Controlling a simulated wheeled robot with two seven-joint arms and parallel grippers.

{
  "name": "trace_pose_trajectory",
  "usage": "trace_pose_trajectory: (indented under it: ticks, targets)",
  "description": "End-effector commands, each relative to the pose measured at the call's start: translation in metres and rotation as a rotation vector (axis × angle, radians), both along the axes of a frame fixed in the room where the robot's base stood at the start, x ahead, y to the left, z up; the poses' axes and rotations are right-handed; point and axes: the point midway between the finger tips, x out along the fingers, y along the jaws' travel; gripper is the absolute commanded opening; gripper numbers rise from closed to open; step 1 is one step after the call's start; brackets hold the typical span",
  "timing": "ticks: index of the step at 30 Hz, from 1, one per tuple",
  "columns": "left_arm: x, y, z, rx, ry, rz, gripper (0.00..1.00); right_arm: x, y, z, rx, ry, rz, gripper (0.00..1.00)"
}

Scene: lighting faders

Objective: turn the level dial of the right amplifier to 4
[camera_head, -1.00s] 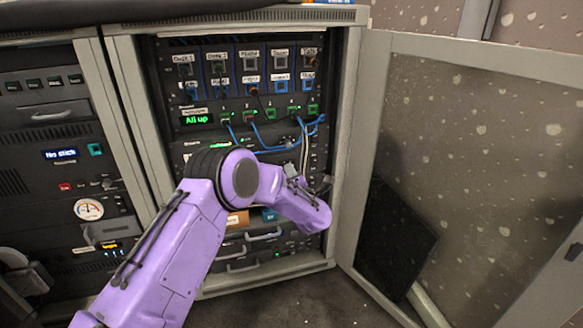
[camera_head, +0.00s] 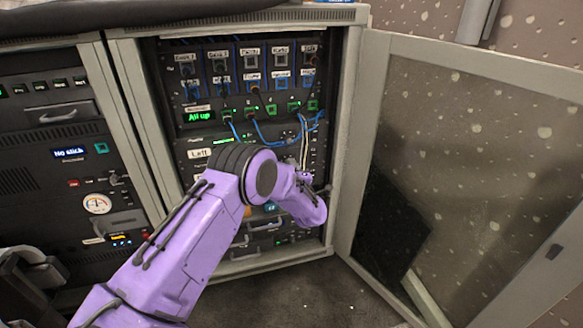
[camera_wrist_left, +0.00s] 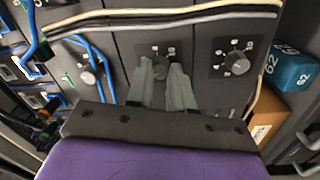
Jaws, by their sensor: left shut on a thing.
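My left gripper (camera_wrist_left: 162,75) is shut on a dial (camera_wrist_left: 160,65) on a dark rack panel in the left wrist view, one finger on each side of the knob. White scale labels surround the dial; their numbers and the pointer are too small or covered to read. A similar dial (camera_wrist_left: 233,62) sits on the panel to the right in that view, and another knob (camera_wrist_left: 88,77) to the left. In the head view my purple arm covers the amplifiers, and my left fingers are hidden. A white label reading "Left" (camera_head: 200,153) shows above the arm. My right gripper is out of view.
White and blue cables (camera_wrist_left: 150,14) run close beside the dials. A blue box (camera_wrist_left: 290,68) and a cardboard box (camera_wrist_left: 268,112) sit beside the right dial. The open cabinet door (camera_head: 460,150) stands at the right. A display (camera_head: 199,117) reads "All up".

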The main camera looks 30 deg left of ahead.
Motion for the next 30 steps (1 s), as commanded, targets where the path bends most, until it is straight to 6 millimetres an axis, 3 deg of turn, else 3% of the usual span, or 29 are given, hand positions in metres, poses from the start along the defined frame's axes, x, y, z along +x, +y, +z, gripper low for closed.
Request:
trace_pose_trajectory:
  ticks: [14, 15, 16, 26, 30]
  targets:
    - [-0.001, -0.001, -0.003, 0.005, 0.013, 0.0, 0.0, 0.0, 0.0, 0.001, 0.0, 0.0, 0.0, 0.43]
    - [-0.001, -0.001, -0.003, 0.005, 0.013, 0.0, 0.34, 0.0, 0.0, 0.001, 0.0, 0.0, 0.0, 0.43]
    - [-0.001, 0.0, -0.003, 0.005, 0.012, 0.0, 0.44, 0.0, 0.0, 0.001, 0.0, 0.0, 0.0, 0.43]
    - [-0.002, -0.002, 0.0, 0.005, 0.01, -0.001, 0.47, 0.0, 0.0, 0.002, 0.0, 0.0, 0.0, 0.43]
    - [-0.016, -0.02, 0.001, 0.006, 0.012, -0.003, 0.47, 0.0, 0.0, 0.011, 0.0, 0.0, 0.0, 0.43]
